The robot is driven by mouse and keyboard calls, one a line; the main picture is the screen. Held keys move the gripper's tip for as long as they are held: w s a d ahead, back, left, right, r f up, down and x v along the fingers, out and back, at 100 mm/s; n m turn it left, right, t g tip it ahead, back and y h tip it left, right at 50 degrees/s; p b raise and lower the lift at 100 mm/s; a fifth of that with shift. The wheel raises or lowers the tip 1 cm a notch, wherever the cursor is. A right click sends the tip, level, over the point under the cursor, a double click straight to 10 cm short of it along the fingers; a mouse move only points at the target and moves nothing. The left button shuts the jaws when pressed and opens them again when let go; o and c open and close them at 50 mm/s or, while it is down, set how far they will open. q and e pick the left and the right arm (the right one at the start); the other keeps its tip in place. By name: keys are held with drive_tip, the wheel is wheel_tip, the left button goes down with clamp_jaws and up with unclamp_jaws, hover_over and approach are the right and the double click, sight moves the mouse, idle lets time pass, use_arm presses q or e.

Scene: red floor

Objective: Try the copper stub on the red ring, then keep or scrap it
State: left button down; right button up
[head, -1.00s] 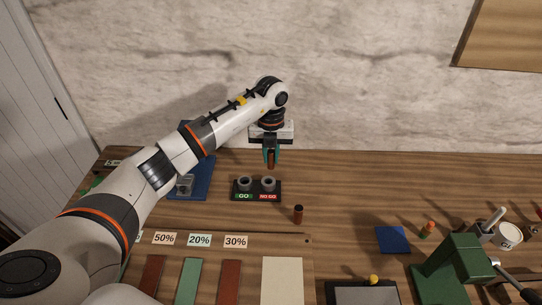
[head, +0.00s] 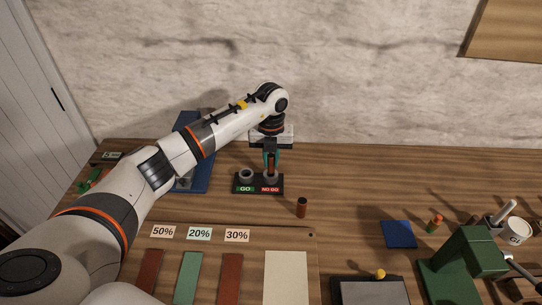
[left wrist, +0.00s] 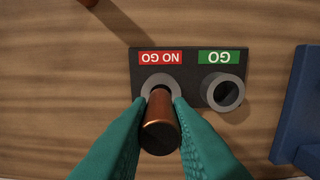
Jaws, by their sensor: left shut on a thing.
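The gauge block (head: 258,190) is a dark plate with two grey rings, a green GO label and a red NO GO label. The copper stub (left wrist: 160,128) is upright between the teal fingertips of my left gripper (head: 271,160), which is shut on it. The stub is over the NO GO ring (left wrist: 160,84); in the head view its lower end meets that ring, but I cannot tell whether it is inside or on the rim. The GO ring (left wrist: 225,92) is empty. My right gripper is not in view.
A second copper-brown stub (head: 301,208) stands on the table right of the block. A green press (head: 460,262) stands front right. Labelled colour strips (head: 189,275) lie in front.

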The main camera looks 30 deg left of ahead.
sight(271, 166)
use_arm(q)
drive_tip(key=shift+a+f, duration=0.1)
drive_tip(key=shift+f, duration=0.05)
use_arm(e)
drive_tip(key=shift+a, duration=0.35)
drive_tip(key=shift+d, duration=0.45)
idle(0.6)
use_arm(q)
drive_tip(key=shift+f, duration=0.3)
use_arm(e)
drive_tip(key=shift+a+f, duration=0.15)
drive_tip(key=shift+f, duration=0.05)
use_arm(q)
drive_tip(key=shift+f+b, duration=0.85)
drive_tip(key=shift+f, duration=0.25)
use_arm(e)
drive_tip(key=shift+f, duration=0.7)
use_arm(q)
drive_tip(key=shift+r, duration=0.25)
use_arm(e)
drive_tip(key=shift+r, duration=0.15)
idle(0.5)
use_arm(q)
drive_tip(key=shift+r+p, duration=1)
drive_tip(key=shift+r, duration=0.2)
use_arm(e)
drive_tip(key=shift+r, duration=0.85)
